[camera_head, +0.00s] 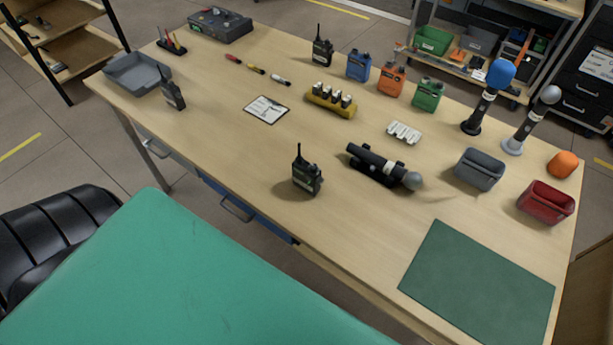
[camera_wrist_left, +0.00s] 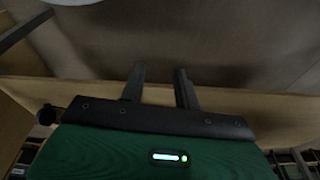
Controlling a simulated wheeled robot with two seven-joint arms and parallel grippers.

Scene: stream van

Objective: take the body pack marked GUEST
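Several pack-shaped units with stub antennas stand on the wooden table; no GUEST marking can be read at this size. A black pack (camera_head: 307,178) stands near the table's front edge. A second black pack (camera_head: 172,94) stands by the grey tray, and a third black pack (camera_head: 321,52) stands at the back. A blue pack (camera_head: 358,67), an orange pack (camera_head: 391,81) and a green pack (camera_head: 428,96) stand in a row. In the left wrist view my left gripper (camera_wrist_left: 160,86) has its fingers apart with nothing between them. My right gripper is not in view.
The table (camera_head: 225,115) also holds a grey tray (camera_head: 128,82), a yellow battery holder (camera_head: 328,106), a lying microphone (camera_head: 372,161), two upright microphones, a grey bin (camera_head: 480,168), a red bin (camera_head: 546,202) and a green mat (camera_head: 478,285). Bare wood surrounds the front black pack.

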